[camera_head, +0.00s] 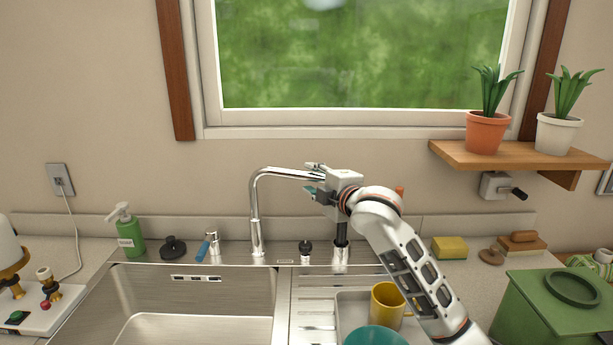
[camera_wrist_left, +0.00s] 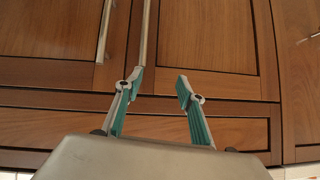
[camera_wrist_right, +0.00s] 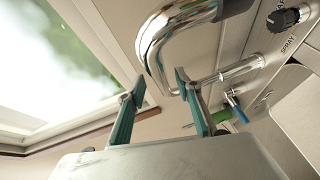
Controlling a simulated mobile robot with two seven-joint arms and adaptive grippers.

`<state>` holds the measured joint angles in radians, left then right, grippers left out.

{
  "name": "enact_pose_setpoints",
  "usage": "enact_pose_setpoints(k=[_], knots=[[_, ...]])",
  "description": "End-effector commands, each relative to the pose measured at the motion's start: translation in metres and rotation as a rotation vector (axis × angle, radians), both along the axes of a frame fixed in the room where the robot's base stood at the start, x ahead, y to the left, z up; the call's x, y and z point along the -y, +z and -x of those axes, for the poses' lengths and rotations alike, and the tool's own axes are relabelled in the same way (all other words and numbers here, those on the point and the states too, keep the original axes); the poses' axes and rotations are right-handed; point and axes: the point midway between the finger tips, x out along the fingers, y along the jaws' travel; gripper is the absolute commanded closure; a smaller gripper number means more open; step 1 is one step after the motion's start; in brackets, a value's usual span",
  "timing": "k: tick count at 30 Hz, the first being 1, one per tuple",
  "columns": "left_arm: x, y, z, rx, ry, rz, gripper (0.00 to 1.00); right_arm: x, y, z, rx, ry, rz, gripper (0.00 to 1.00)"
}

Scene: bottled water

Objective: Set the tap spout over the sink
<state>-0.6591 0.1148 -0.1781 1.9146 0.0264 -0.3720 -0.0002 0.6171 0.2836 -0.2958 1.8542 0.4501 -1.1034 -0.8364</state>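The chrome tap stands behind the sink (camera_head: 190,284); its spout (camera_head: 285,173) bends over and points right, over the drainer side rather than the left basin. My right gripper (camera_head: 316,190) is at the spout's free end in the head view. In the right wrist view, its fingers (camera_wrist_right: 160,80) are apart, with the curved chrome spout (camera_wrist_right: 158,38) close by the tips; I cannot tell if they touch it. My left gripper (camera_wrist_left: 158,80) is open and empty, facing wooden cabinet doors, outside the head view.
A yellow mug (camera_head: 386,305) and a teal bowl (camera_head: 375,337) are on the drainer side. A green soap bottle (camera_head: 129,234) stands back left. A green bin (camera_head: 548,305) is at right. Potted plants stand on a shelf (camera_head: 520,157). The left basin looks empty.

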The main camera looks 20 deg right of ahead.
Motion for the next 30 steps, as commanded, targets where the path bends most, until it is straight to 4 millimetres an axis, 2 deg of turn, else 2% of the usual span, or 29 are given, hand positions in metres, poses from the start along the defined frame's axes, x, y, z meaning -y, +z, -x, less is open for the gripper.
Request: enact_pose_setpoints(k=[6, 17, 18, 21, 22, 30], knots=[[-0.002, 0.000, 0.001, -0.003, 0.004, -0.003, 0.61, -0.004, -0.003, -0.023, -0.001, 0.000, -0.001, 0.66], [-0.006, 0.001, -0.003, 0.001, 0.002, -0.010, 0.61, -0.005, -0.004, -0.029, 0.000, 0.000, 0.000, 0.66], [-0.007, 0.001, -0.004, 0.003, 0.001, -0.012, 0.61, -0.005, -0.004, -0.029, 0.000, 0.000, 0.000, 0.68], [-0.008, 0.001, -0.005, 0.005, -0.001, -0.015, 0.61, -0.005, -0.004, -0.029, 0.000, 0.000, 0.000, 0.94], [-0.008, 0.001, -0.005, 0.006, -0.001, -0.016, 0.61, -0.005, -0.004, -0.029, 0.000, 0.000, 0.000, 1.00], [-0.008, 0.001, -0.005, 0.005, -0.003, -0.016, 0.61, -0.006, -0.004, -0.031, 0.000, -0.004, 0.000, 1.00]])
